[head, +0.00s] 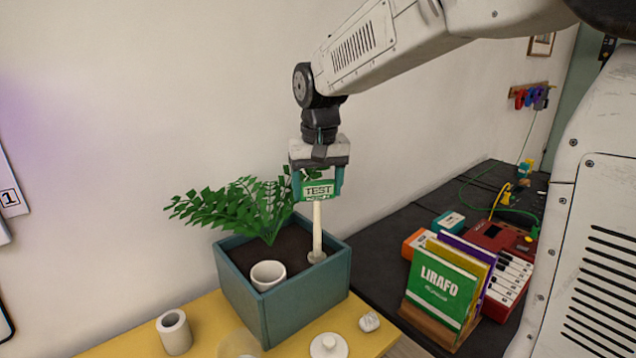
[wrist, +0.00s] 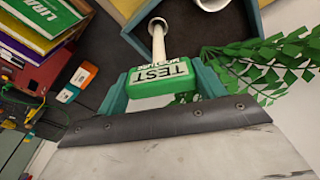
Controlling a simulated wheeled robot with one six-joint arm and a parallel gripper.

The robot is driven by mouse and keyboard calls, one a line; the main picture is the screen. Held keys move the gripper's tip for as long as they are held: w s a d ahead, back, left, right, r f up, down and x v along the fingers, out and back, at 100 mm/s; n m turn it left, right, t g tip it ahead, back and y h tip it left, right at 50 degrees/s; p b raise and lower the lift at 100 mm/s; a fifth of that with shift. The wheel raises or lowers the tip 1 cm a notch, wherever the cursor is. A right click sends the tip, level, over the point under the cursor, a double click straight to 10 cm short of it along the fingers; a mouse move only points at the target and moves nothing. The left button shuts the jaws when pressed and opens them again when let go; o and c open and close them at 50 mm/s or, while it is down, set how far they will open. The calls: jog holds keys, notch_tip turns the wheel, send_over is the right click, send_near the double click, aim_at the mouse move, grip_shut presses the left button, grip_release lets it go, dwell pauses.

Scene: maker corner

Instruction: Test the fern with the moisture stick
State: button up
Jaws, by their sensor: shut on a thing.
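My gripper (head: 318,183) is shut on the green head of the moisture stick (head: 317,222), which is labelled TEST. The stick is upright, and its pale stem points down into the teal planter (head: 313,301). Its lower end meets a small pale round collar (head: 317,257) on the dark soil near the right wall; I cannot tell how deep it goes. The fern (head: 246,208) grows at the back left of the planter, left of my gripper. In the wrist view, the stick's green head (wrist: 160,85) sits between the teal fingers, and the fern (wrist: 275,62) is at right.
A white cup (head: 268,275) stands in the planter's soil. On the yellow table (head: 206,311) are a pale cylinder (head: 174,332), a round white lid (head: 329,345) and a small pale stone (head: 369,321).

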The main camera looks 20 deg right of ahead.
aim_at(318, 212)
jog(key=shift+f, duration=3.15)
jog(key=o, duration=1)
jog(key=shift+o, duration=0.2)
jog(key=shift+o, duration=0.7)
jog(key=shift+r, duration=0.1)
jog(key=shift+r, duration=4.45)
jog(key=shift+s+f, duration=0.1)
